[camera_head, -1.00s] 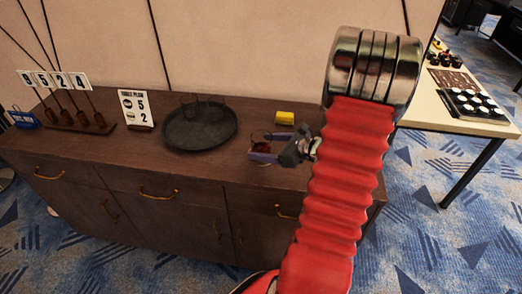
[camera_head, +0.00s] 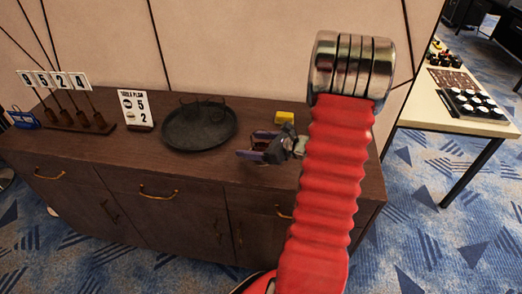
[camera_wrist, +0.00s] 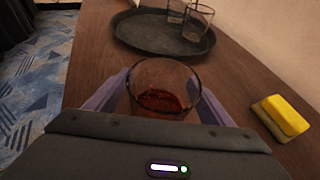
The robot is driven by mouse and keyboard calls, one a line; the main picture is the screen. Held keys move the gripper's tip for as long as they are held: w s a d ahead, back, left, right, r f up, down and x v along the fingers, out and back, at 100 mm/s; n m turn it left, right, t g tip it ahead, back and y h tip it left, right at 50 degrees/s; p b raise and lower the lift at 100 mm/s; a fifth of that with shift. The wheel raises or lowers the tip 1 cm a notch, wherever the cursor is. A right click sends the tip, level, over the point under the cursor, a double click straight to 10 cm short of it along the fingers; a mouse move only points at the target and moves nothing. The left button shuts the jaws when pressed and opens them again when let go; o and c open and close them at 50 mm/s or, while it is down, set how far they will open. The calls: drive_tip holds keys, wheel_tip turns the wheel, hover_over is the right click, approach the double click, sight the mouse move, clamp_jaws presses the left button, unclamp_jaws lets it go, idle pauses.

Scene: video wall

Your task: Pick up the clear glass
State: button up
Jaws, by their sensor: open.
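A clear glass (camera_wrist: 165,88) with red-brown liquid in the bottom stands on the brown sideboard. My gripper (camera_head: 250,146) is open over the sideboard, right of the black tray. In the wrist view its two purple fingers (camera_wrist: 165,92) lie on either side of this glass; I cannot tell whether they touch it. The gripper body hides the near lower part of the glass. Two more clear glasses, one nearer (camera_wrist: 198,24) and one farther (camera_wrist: 176,11), stand on the round black tray (camera_wrist: 132,36) and look empty.
A yellow block or sponge (camera_head: 284,118) lies right of my gripper, near the wall. A sign card (camera_head: 134,108) and a rack of number cards (camera_head: 82,122) stand left of the tray (camera_head: 178,144). The sideboard's front edge is close.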

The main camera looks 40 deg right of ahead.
drive_tip(key=shift+c, duration=0.3)
drive_tip(key=c, duration=1.3)
